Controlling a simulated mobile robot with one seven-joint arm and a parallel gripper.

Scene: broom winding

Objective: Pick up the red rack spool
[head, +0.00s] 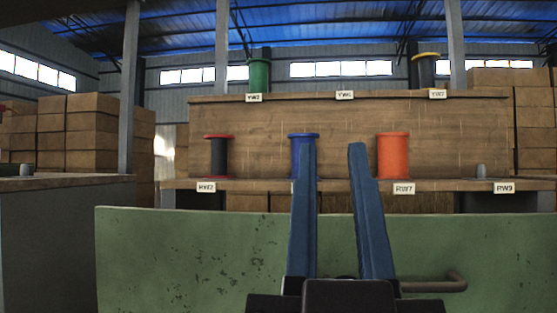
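A dark spool with red rims (218,158) stands upright at the left of the lower rack shelf, above a label reading RW2. An orange-red spool (393,156) stands upright right of centre on the same shelf, near the label RW7. I cannot tell from the view which of these the task calls the red rack spool. My gripper (333,150) is open and empty in front of the rack, its two blue fingers pointing up and away. The fingers overlap the space between the blue spool and the orange-red spool in the view, touching neither that I can see.
A blue spool (297,158) stands on the lower shelf (450,185), partly behind my left finger. A green spool (259,76) and a dark spool with a yellow rim (425,71) stand on the upper shelf. A small grey peg (481,171) is at right. A green panel (170,250) spans the foreground.

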